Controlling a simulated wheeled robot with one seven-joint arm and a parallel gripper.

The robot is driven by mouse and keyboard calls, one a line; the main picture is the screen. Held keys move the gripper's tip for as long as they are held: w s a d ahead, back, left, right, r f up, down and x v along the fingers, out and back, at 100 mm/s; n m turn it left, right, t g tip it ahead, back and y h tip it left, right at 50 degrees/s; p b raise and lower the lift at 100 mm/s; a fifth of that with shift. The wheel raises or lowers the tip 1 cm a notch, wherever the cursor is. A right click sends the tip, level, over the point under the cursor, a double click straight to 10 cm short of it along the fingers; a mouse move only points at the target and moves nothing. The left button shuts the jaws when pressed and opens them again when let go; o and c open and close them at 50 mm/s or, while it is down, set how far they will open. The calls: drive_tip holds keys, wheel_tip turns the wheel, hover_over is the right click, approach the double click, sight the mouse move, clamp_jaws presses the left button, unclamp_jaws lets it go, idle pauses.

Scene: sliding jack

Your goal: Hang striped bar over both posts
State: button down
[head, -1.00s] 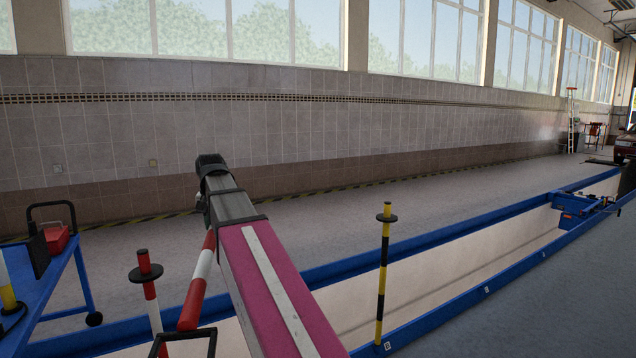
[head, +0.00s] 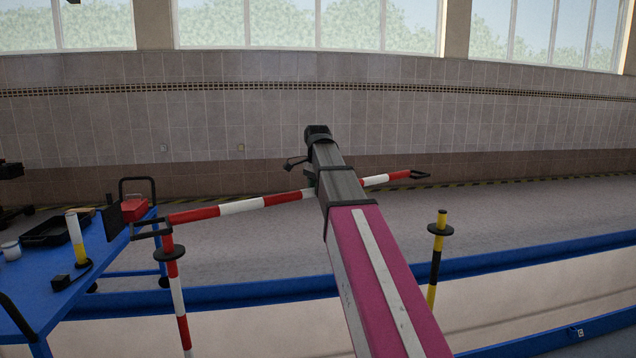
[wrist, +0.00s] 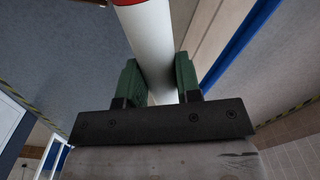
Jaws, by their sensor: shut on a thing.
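The striped bar (head: 244,206) is red and white with a black loop at each end. It spans left to right in the head view, its right end higher in the picture. My gripper (wrist: 158,78) is shut on a white section of it; in the head view my arm mostly hides the grip. The bar's left loop (head: 150,229) overlaps the top of the red-white post (head: 178,298); I cannot tell if it is around it. The right loop (head: 419,174) appears apart from the yellow-black post (head: 435,270), above and left of its top. Both posts have black discs.
A blue bench (head: 100,262) stands at the left with a red toolbox (head: 133,209), a black tray (head: 72,228) and a yellow-white post (head: 76,239). A pit with blue rails (head: 540,250) runs across the front. Floor behind the posts is clear.

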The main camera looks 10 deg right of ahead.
drive_tip(key=w+r+m, duration=0.1)
drive_tip(key=m, duration=0.1)
drive_tip(key=w+r+m, duration=0.1)
drive_tip(key=m, duration=0.1)
drive_tip(key=shift+m, duration=0.3)
drive_tip(key=shift+f, duration=0.2)
drive_tip(key=shift+f, duration=2.8)
drive_tip(key=shift+f, duration=0.1)
drive_tip(key=shift+f, duration=0.85)
drive_tip(key=shift+f, duration=0.2)
idle(0.6)
drive_tip(key=shift+f, duration=2.85)
